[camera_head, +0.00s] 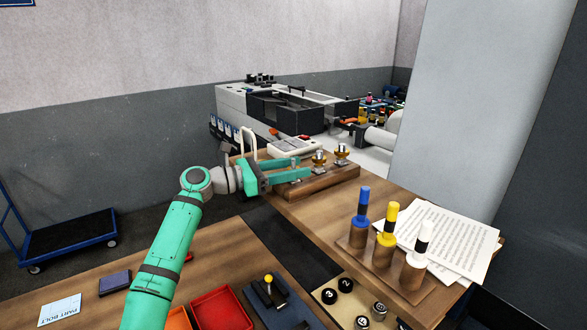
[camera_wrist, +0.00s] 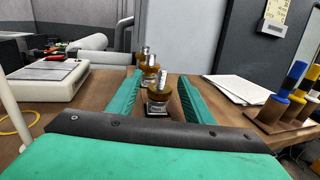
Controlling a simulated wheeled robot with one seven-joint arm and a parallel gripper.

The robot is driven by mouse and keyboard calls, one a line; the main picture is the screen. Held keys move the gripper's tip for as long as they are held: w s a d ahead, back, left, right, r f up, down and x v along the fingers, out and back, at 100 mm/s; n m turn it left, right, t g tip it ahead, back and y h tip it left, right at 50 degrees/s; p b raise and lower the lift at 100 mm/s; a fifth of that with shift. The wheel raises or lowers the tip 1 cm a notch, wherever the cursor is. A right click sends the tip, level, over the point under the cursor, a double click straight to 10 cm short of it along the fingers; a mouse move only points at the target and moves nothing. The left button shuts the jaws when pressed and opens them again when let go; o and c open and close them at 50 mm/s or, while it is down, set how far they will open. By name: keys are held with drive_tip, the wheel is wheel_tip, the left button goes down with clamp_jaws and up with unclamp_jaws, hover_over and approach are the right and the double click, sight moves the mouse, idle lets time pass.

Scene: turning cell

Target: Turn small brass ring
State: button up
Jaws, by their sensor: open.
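In the wrist view, several brass pieces with silver tops stand in a row on small dark bases. The nearest brass piece (camera_wrist: 159,97) shows between my gripper's green fingers; a label on its base is too small to read. Another brass piece (camera_wrist: 149,70) stands behind it. In the head view, two brass pieces, one on the left (camera_head: 319,158) and one on the right (camera_head: 341,152), stand on a wooden block (camera_head: 330,187). My gripper (camera_head: 303,168) is open at the block's left end and hides part of it. I cannot tell which piece is the small ring.
Blue, yellow and white-topped pegs (camera_head: 385,240) stand on a wooden rack right of the block, beside paper sheets (camera_head: 450,240). A white device (camera_head: 292,146) lies behind my gripper. A red tray (camera_head: 222,308) sits on the near table. Bare tabletop lies before the block.

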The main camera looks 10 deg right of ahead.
drive_tip(key=s+a, duration=0.1)
drive_tip(key=a, duration=0.9)
drive_tip(key=shift+s+a, duration=0.3)
drive_tip(key=shift+a, duration=0.05)
drive_tip(key=shift+a, duration=0.1)
